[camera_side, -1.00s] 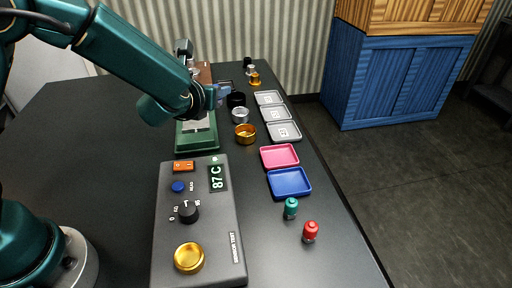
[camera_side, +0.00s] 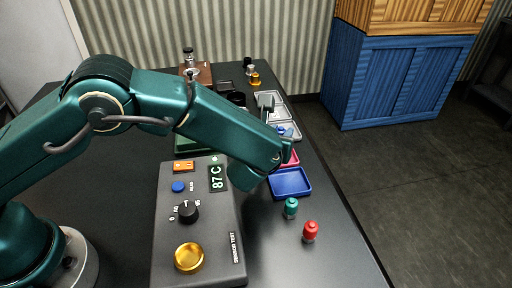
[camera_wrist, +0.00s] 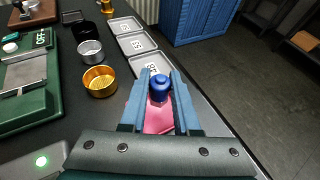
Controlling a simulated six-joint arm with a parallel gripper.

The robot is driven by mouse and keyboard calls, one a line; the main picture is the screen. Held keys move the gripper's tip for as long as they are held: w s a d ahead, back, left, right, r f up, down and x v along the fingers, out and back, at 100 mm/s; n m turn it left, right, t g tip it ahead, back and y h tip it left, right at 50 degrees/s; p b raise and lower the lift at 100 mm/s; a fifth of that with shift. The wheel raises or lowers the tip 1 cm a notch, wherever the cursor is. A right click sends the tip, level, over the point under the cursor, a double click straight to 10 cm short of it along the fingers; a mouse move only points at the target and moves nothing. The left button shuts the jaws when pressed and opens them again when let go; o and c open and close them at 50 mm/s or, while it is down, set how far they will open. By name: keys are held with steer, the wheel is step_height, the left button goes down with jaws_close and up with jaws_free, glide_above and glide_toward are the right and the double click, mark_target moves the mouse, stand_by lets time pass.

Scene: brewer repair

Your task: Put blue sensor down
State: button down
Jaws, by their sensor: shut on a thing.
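The blue sensor (camera_wrist: 159,88) is upright between the fingers of my gripper (camera_wrist: 158,84) in the wrist view. My gripper is shut on it. In the side view my gripper (camera_side: 281,127) is over the row of trays, near the pink tray (camera_side: 291,158) and the nearest grey tray. The pink tray (camera_wrist: 160,121) shows below the sensor in the wrist view, partly hidden by the fingers. The blue tray (camera_side: 290,183) is empty, nearer the side camera. I cannot tell the exact height of the sensor above the trays.
The sensor tester (camera_side: 211,245) reads 87 C. A gold basket (camera_wrist: 99,80) and a silver basket (camera_wrist: 90,51) stand left of the grey trays (camera_wrist: 131,43).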

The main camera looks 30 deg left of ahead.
steer(key=shift+f, duration=2)
steer(key=shift+f, duration=0.2)
steer(key=c, duration=0.6)
jaws_free()
steer(key=shift+c, duration=0.2)
steer(key=shift+r, duration=0.1)
